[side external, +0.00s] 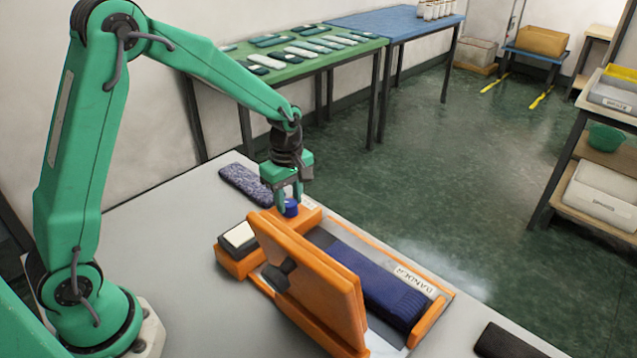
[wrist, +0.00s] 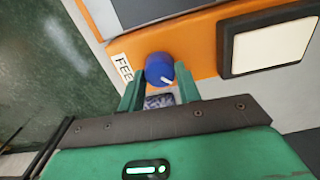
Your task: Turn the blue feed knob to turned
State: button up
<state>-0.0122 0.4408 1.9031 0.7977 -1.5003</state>
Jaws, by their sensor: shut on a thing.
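The blue feed knob (side external: 291,208) sits on the orange end block of the machine. In the wrist view the knob (wrist: 160,68) shows a white pointer mark towards its lower right, beside a white label reading "FEE" (wrist: 122,67), partly cut off. My gripper (side external: 290,198) comes down from above with its fingers on either side of the knob. In the wrist view its green fingers (wrist: 158,88) are shut on the knob.
An upright orange panel (side external: 315,275) with a dark handle stands close beside the knob. A white pad (side external: 239,235) is to the left. Blue knitted fabric (side external: 375,285) lies in the orange frame. A purple-grey knitted piece (side external: 245,184) lies behind.

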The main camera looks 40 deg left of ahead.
aim_at(289, 203)
jog(key=m, duration=0.4)
jog(key=shift+m, duration=2.2)
jog(key=o, duration=1)
jog(key=shift+c, duration=0.2)
jog(key=shift+r, duration=0.1)
jog(key=shift+r, duration=3.8)
jog(key=shift+r, duration=0.1)
